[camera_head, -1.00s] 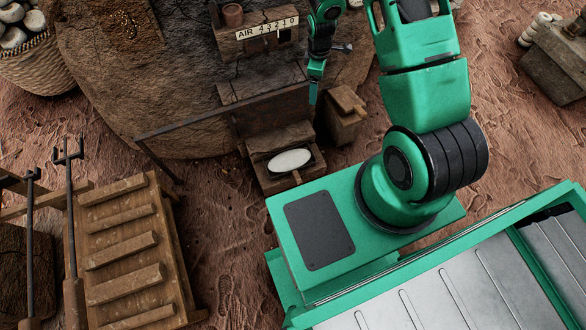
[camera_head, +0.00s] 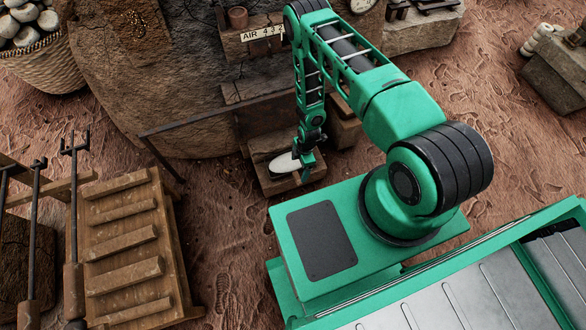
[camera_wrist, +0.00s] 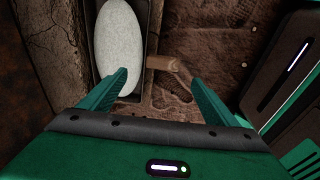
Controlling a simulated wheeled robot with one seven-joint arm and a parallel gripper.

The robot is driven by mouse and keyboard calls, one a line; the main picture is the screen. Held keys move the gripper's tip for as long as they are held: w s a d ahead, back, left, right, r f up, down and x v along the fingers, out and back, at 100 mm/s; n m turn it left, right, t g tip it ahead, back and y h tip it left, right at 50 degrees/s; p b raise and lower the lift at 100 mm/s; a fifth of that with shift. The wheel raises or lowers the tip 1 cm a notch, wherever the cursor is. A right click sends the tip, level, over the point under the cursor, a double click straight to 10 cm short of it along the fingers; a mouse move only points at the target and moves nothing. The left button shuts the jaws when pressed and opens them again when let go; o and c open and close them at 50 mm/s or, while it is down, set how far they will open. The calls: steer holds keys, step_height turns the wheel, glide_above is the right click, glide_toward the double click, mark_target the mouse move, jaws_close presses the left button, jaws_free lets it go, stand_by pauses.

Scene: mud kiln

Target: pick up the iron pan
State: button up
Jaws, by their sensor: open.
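The iron pan (camera_wrist: 148,42) is a dark, narrow tray with a raised rim, and a pale oval piece (camera_wrist: 119,45) lies in it. A short brownish handle (camera_wrist: 164,63) sticks out from its right side in the wrist view. In the head view the pale piece (camera_head: 285,163) shows on the low ledge at the kiln mouth, and my gripper partly covers the pan's right end. My gripper (camera_wrist: 158,78) is open, with its fingertips on either side of the handle's line. Whether the fingers are level with the handle or above it I cannot tell.
The stone kiln (camera_head: 130,95) rises behind the ledge, and a long dark iron bar (camera_head: 205,121) runs in front of it. A wooden block (camera_head: 343,133) stands right of the ledge. A slatted wooden rack (camera_head: 125,240) with long forked tools is at left. Bare earth lies between.

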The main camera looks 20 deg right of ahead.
mark_target(297, 177)
steer(key=f, duration=0.7)
steer(key=a+f, duration=0.1)
steer(key=f, duration=0.2)
steer(key=shift+s+f, duration=0.2)
steer(key=shift+f, duration=0.05)
steer(key=c, duration=1.5)
